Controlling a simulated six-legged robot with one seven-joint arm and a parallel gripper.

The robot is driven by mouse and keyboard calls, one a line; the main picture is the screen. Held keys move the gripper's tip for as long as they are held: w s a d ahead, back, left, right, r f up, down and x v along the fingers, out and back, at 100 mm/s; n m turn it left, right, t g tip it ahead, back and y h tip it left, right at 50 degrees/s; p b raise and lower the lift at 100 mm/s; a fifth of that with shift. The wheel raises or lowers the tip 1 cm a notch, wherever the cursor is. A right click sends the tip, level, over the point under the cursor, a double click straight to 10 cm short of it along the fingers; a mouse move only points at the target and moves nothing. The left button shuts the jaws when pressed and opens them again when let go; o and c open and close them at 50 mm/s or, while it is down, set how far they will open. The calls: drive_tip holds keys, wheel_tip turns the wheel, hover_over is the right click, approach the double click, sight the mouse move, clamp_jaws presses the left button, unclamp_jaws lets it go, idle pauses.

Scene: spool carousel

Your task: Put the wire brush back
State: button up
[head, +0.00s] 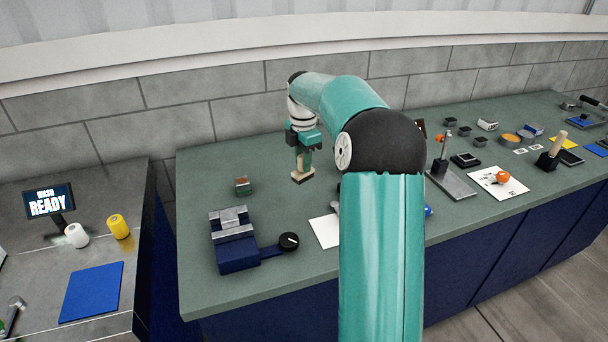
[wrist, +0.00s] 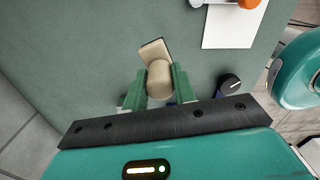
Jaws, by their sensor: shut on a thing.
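My gripper (head: 302,157) is shut on a tan wooden thing (head: 302,176), which looks like the wire brush, and holds it above the green bench top. In the wrist view the green fingers of my gripper (wrist: 160,90) sit on either side of its rounded tan handle (wrist: 159,76). A flat tan block with a dark edge shows beyond the handle. The bristles cannot be made out. I cannot tell which spot on the bench belongs to the brush.
A blue vise (head: 234,256) with a black knob (head: 289,241) stands at the bench's front left. A small brown block (head: 242,185) lies behind it. White paper (head: 325,231) is partly hidden by my arm. A grey stand (head: 452,184) and several small items occupy the right side.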

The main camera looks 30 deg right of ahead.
drive_tip(key=w+f, duration=0.1)
drive_tip(key=w+d+f, duration=0.1)
drive_tip(key=f, duration=0.1)
drive_tip(key=w+d+f, duration=0.1)
drive_tip(key=f, duration=0.1)
drive_tip(key=shift+d, duration=0.2)
drive_tip(key=shift+w+f, duration=0.1)
drive_tip(key=shift+f, duration=1.45)
drive_tip(key=shift+f, duration=0.15)
drive_tip(key=o, duration=0.9)
drive_tip(key=shift+o, duration=0.2)
